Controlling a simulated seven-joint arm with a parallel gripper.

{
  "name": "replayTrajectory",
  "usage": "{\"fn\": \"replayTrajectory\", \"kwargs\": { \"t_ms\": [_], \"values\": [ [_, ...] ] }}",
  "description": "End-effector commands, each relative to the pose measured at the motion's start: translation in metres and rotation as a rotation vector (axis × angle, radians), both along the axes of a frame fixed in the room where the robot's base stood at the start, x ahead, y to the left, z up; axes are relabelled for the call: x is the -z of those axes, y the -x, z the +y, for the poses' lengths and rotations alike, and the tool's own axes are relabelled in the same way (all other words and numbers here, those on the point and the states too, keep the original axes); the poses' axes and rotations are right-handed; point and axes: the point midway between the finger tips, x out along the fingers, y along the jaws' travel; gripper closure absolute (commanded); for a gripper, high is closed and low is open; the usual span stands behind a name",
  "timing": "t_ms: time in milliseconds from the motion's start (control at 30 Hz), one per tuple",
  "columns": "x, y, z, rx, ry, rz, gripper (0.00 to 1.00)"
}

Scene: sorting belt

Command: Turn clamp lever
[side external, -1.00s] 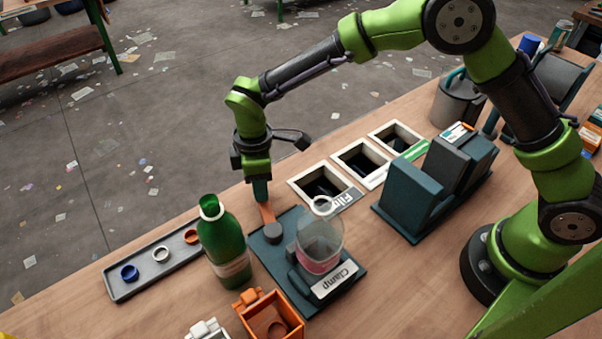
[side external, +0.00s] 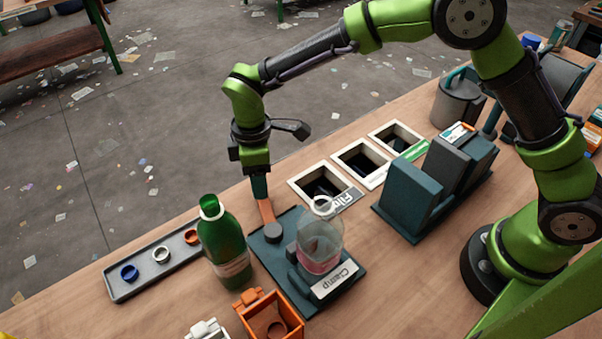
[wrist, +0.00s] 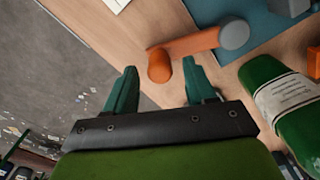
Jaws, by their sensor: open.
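The clamp lever (side external: 266,212) is an orange bar on a dark round pivot (side external: 273,233), set on the teal clamp base (side external: 258,247). In the wrist view the orange lever (wrist: 185,45) has a rounded knob end (wrist: 159,66) lying ahead of and between my two teal fingers. My gripper (side external: 260,190) is open, pointing down at the lever's far end; it also shows in the wrist view (wrist: 158,75). I cannot tell if a finger touches the lever. A clear bottle (side external: 322,245) with a pink band stands in the clamp, by the Clamp label (side external: 335,279).
A green bottle (side external: 222,240) stands close left of the lever. An orange bin (side external: 290,315) is in front. Framed square openings (side external: 325,180) lie behind, to the right. A teal block fixture (side external: 410,200) stands right.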

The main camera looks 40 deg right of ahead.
Motion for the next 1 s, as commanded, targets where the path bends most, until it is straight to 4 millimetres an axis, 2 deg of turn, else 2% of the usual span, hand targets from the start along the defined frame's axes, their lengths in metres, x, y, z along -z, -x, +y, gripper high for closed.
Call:
{"fn": "replayTrajectory", "kwargs": {
  "t_ms": [300,500,700,1000],
  "values": [
    [-0.08,-0.002,0.0,0.0,-0.004,-0.008,0.45],
    [-0.121,-0.001,0.0,0.001,-0.003,-0.005,0.45],
    [-0.143,-0.001,0.0,0.0,-0.003,-0.004,0.45],
    [-0.147,-0.001,0.0,0.0,-0.002,-0.002,0.45]
  ]
}}
